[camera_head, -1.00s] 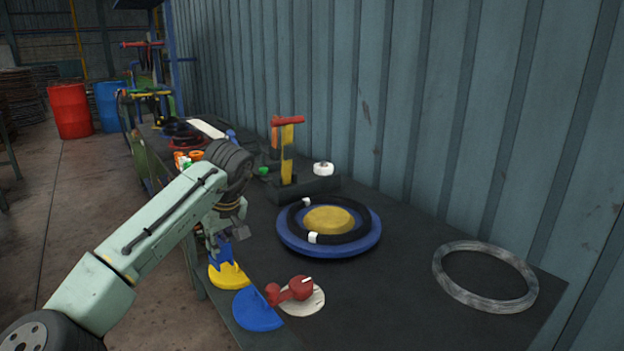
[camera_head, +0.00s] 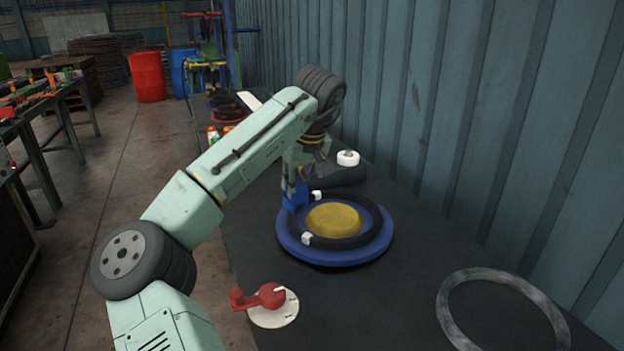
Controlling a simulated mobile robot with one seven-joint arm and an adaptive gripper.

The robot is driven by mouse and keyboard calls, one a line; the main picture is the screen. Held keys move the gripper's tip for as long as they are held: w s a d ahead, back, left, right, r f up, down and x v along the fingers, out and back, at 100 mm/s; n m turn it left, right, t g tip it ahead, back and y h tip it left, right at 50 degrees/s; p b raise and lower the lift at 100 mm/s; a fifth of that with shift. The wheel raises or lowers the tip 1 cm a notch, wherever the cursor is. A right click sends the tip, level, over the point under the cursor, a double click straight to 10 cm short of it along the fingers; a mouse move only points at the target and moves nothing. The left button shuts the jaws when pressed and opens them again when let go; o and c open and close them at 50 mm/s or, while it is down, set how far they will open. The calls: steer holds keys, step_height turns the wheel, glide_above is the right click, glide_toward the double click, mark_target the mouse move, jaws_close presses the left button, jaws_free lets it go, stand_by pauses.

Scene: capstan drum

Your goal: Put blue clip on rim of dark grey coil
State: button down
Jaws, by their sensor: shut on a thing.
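The dark grey coil (camera_head: 352,243) lies as a ring on the blue disc (camera_head: 318,257), around a raised yellow hub (camera_head: 333,219). Two white clips sit on the coil, one at its front left (camera_head: 306,238) and one at its back left (camera_head: 317,195). My gripper (camera_head: 296,190) is shut on the blue clip (camera_head: 294,200) and points down at the coil's left rim. The blue clip's lower end overlaps the rim in the picture; I cannot tell whether it touches. My arm hides part of the area behind.
A red-handled dial (camera_head: 273,308) stands at the table's front left. A white roll (camera_head: 348,158) stands behind the disc. The table between disc and wire ring is clear.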

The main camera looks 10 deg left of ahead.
steer(key=shift+f+b, duration=2.6)
steer(key=shift+f, duration=1.05)
steer(key=shift+s+d, duration=0.1)
steer(key=shift+d, duration=0.05)
steer(key=shift+f, duration=0.3)
steer(key=c, duration=1.5)
jaws_free()
steer(key=shift+c, duration=0.2)
steer(key=shift+r, duration=0.15)
